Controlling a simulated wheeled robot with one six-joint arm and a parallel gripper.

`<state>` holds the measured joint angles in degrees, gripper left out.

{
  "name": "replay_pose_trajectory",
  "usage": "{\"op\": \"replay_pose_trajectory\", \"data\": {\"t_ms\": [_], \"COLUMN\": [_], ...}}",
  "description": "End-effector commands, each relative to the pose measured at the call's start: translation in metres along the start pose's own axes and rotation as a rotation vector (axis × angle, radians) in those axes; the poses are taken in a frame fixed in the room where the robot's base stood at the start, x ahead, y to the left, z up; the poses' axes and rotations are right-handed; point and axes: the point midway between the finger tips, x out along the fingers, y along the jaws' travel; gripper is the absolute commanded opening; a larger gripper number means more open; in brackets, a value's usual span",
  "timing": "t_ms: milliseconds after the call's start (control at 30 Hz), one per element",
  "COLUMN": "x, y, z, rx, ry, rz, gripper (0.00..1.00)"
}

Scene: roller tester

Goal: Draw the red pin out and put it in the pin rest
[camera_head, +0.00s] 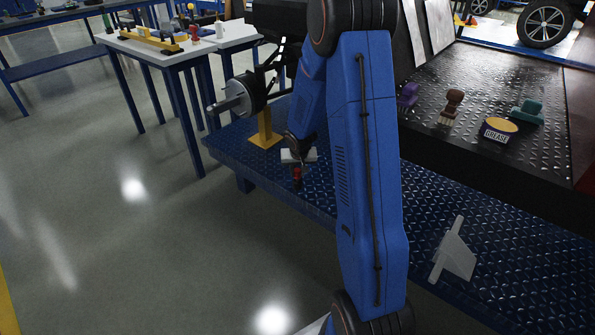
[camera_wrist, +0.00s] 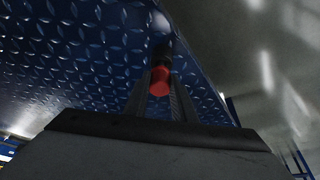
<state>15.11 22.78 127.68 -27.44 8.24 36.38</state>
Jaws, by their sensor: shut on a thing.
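My gripper (camera_head: 297,167) is low over the near edge of the blue diamond-plate bench (camera_head: 400,215). In the wrist view its two dark fingers (camera_wrist: 160,98) are closed on the red pin (camera_wrist: 160,80). The pin has a red round head, and a dark part runs away from it towards the bench edge. In the head view the red pin (camera_head: 297,173) shows small under the pale gripper body. I cannot tell whether its far end is in a hole or free. I cannot make out the pin rest with certainty.
A yellow stand (camera_head: 265,133) with a grey round roller part (camera_head: 238,97) is left of my gripper. A pale angled bracket (camera_head: 455,252) stands on the bench at right. Purple, brown and teal brushes and a grease tin (camera_head: 498,130) are on the dark panel behind.

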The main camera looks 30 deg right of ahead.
Motion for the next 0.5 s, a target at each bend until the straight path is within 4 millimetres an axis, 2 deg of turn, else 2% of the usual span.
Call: {"op": "replay_pose_trajectory", "data": {"t_ms": [500], "x": [0.012], "y": [0.0], "z": [0.004], "rx": [-0.001], "ry": [0.001], "rz": [0.001], "gripper": [0.0]}}
